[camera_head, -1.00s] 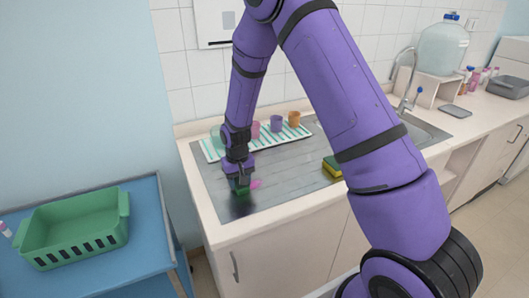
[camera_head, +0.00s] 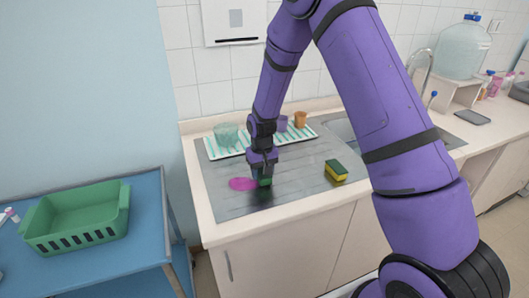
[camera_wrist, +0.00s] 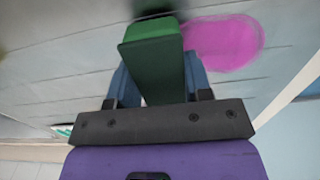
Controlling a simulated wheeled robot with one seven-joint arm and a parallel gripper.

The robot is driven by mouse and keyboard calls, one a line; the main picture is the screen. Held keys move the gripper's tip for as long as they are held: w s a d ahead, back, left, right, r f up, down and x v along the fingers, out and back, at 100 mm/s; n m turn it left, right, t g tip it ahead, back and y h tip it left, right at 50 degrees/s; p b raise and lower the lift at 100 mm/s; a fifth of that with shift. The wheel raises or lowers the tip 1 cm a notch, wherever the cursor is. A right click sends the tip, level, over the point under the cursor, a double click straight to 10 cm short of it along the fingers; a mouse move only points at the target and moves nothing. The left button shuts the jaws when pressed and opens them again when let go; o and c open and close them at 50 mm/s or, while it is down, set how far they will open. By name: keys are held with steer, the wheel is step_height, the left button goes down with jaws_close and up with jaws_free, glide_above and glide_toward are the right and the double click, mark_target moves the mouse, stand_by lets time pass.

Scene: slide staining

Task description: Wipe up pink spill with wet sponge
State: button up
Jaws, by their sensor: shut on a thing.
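A pink spill (camera_head: 242,184) lies on the grey metal drainboard (camera_head: 225,206); it also shows in the wrist view (camera_wrist: 225,42). My gripper (camera_head: 263,172) is shut on a green sponge (camera_head: 265,182), just to the right of the spill. In the wrist view, the green sponge (camera_wrist: 152,58) is between the fingers, beside the spill's edge. I cannot tell whether it touches the metal. A second sponge, yellow and green (camera_head: 336,171), lies farther right on the drainboard. How wet either sponge is cannot be seen.
A striped mat (camera_head: 214,152) at the back holds a clear greenish bowl (camera_head: 227,135) and cups, including an orange cup (camera_head: 300,119). The sink (camera_head: 342,130) and faucet are at back right. A green basket (camera_head: 77,218) stands on a blue table at left.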

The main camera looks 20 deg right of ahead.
steer(key=shift+a+r, duration=0.15)
steer(key=shift+r, duration=3.35)
